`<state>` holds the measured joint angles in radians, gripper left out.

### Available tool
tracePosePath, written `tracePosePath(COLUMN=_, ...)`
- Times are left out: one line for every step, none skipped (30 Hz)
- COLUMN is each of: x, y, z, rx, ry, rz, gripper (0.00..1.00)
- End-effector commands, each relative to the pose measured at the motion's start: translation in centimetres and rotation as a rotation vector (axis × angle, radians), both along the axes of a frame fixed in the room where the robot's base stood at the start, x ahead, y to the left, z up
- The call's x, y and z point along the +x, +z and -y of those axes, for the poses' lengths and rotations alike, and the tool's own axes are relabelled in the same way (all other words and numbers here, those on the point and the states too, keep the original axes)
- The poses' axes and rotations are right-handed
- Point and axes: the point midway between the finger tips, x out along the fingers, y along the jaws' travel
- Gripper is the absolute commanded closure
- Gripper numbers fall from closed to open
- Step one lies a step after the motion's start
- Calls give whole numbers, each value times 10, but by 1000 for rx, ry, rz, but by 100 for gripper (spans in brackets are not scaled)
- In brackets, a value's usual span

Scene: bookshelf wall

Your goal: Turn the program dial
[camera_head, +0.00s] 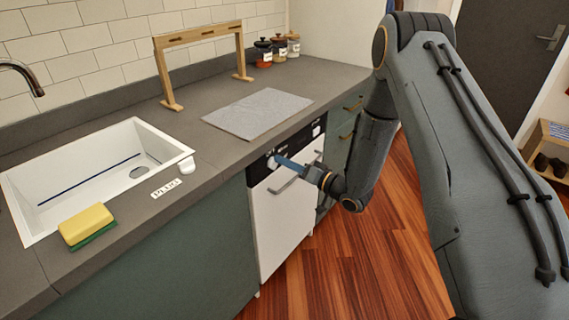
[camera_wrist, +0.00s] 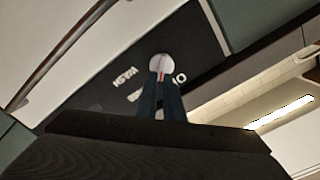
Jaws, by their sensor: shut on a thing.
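The program dial (camera_wrist: 161,63) is a round white knob with a red mark, on the black control panel (camera_wrist: 112,62) of a white dishwasher (camera_head: 283,207). In the head view the dial (camera_head: 272,163) shows at the panel's left part, just beyond my fingertips. My gripper (camera_wrist: 161,88) has its two dark blue fingers close together at the dial's edge, shut on the dial. In the head view my gripper (camera_head: 283,162) reaches the panel from the right. The fingers hide part of the dial and some white lettering.
The dishwasher door has a bar handle (camera_head: 292,180) just below my gripper. The grey countertop (camera_head: 205,150) overhangs above, with a white sink (camera_head: 100,170), a yellow-green sponge (camera_head: 86,224) and a grey mat (camera_head: 257,112). Wooden floor (camera_head: 345,275) is free in front.

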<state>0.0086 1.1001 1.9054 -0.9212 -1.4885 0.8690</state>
Motion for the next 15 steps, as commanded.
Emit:
tracePosePath(x=-1, y=-2, z=0, rx=22, ry=3, rz=-30, gripper=100)
tracePosePath(x=0, y=-2, z=0, rx=36, ry=3, rz=-48, gripper=100)
tracePosePath(x=0, y=-2, z=0, rx=53, ry=3, rz=-70, gripper=100)
tracePosePath(x=0, y=-3, z=0, rx=65, ry=3, rz=-85, gripper=100)
tracePosePath(x=0, y=-3, z=0, rx=76, ry=3, rz=-100, gripper=100)
tracePosePath(x=1, y=-3, z=0, rx=91, ry=3, rz=-119, gripper=100)
tracePosePath(x=1, y=-3, z=0, rx=100, ry=3, rz=-131, gripper=100)
tracePosePath(x=1, y=-4, z=0, rx=110, ry=3, rz=-144, gripper=100)
tracePosePath(x=1, y=-4, z=1, rx=121, ry=3, rz=-158, gripper=100)
tracePosePath(x=1, y=-4, z=1, rx=129, ry=3, rz=-168, gripper=100)
tracePosePath(x=1, y=-4, z=1, rx=136, ry=3, rz=-177, gripper=100)
tracePosePath(x=1, y=-4, z=1, rx=145, ry=3, rz=-188, gripper=100)
tracePosePath(x=1, y=-4, z=1, rx=150, ry=3, rz=-195, gripper=100)
tracePosePath(x=1, y=-5, z=1, rx=154, ry=3, rz=-200, gripper=100)
tracePosePath(x=1, y=-5, z=1, rx=161, ry=3, rz=-208, gripper=100)
